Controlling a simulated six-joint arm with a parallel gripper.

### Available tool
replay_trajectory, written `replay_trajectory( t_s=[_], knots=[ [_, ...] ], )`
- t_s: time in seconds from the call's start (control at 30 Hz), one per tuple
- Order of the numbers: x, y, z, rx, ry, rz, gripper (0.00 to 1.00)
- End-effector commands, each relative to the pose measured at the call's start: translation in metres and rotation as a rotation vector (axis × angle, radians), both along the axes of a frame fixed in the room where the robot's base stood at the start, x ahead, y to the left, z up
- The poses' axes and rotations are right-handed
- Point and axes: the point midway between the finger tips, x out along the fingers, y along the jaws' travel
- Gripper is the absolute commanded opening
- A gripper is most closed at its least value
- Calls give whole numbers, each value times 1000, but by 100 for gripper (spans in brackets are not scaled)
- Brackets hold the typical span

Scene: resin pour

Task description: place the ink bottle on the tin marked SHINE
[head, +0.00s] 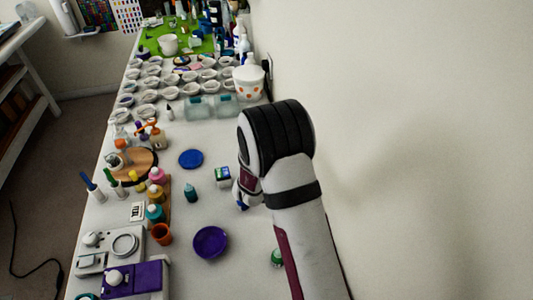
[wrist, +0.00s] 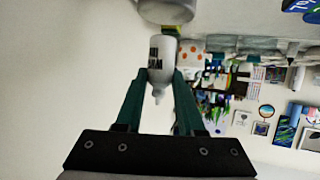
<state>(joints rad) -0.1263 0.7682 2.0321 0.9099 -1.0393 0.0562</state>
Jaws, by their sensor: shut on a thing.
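My gripper (wrist: 161,78) is shut on a small white bottle with a narrow tip and a dark label, the ink bottle (wrist: 164,54), between its green fingers. The wrist picture is upside down, so the tip points down in it. In the head view my gripper (head: 243,194) is beside the wall over the table's right half, largely hidden by my arm; the bottle cannot be made out there. I cannot read SHINE anywhere. A green-topped round thing (head: 277,257) is partly hidden beside my arm; I cannot tell whether it is the tin.
A small green and white box (head: 222,176), a teal bottle (head: 190,193), a blue disc (head: 191,159) and a purple bowl (head: 210,242) stand left of my gripper. Several white cups fill the back, with an orange-dotted white pot (head: 249,82). The wall borders the right.

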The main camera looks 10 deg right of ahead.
Motion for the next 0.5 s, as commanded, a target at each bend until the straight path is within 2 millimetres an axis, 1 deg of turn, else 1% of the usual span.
replay_trajectory(
  t_s=[0.03, 0.13, 0.47, 0.5],
  knots=[
    [0, 0, -12, -1, 5, 0, 0],
    [0, 0, -24, 0, 1, -1, 0],
    [0, 0, -28, 0, -1, 0, 0],
    [1, 0, -28, 0, -1, 0, 39]
  ],
)
